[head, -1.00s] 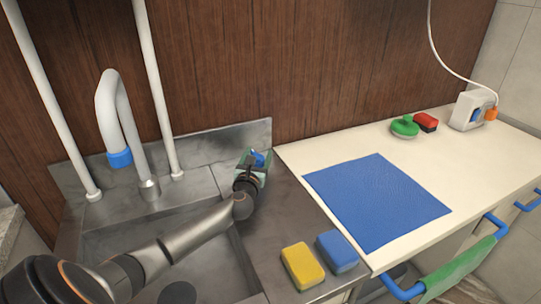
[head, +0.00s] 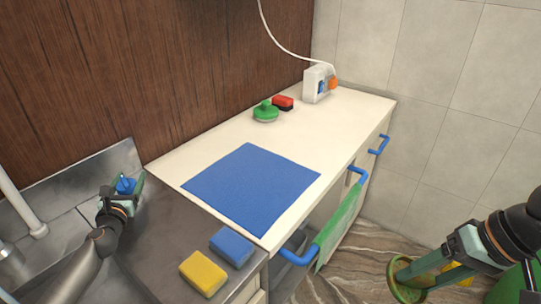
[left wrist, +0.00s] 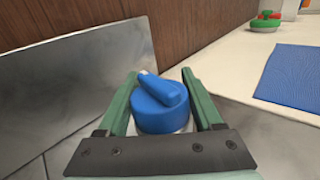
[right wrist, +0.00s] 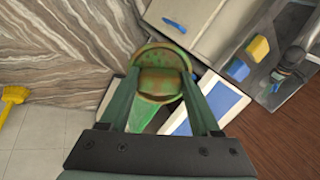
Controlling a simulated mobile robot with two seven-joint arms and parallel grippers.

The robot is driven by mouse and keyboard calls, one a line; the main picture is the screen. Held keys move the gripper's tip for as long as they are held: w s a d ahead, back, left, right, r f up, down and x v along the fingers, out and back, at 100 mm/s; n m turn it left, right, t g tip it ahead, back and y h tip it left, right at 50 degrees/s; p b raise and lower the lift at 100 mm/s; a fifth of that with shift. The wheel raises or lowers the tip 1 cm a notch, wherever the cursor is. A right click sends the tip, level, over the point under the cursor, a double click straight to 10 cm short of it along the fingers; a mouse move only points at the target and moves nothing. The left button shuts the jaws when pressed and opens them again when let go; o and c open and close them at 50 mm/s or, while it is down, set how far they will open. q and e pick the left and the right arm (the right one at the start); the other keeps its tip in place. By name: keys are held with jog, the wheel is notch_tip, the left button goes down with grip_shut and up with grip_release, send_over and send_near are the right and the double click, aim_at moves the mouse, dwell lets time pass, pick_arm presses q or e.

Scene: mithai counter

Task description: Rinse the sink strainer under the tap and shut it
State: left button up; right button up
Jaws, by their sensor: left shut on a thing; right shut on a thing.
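A blue tap knob (left wrist: 160,105) with a raised lever sits between the fingers of my left gripper (left wrist: 165,100), which is shut on it. The knob also shows in the head view (head: 125,185) beside the sink. My right gripper (right wrist: 163,110) is shut on the sink strainer (right wrist: 158,58), a round brownish-green dish with a rim. In the head view the strainer (head: 402,278) is held out at the lower right, over the floor, away from the sink (head: 15,262).
A yellow sponge (head: 204,272) and a blue sponge (head: 231,246) lie on the steel counter. A green towel (head: 340,225) hangs in front.

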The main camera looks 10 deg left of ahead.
pick_arm(q)
jog(key=shift+m+h, duration=0.4)
jog(key=shift+h, duration=0.2)
jog(key=o, duration=1.4)
jog(key=shift+d, duration=0.1)
jog(key=shift+c, duration=0.2)
jog(key=p+v, duration=0.1)
jog(key=v, duration=1.1)
jog(key=shift+f, duration=0.1)
jog(key=shift+s, duration=0.1)
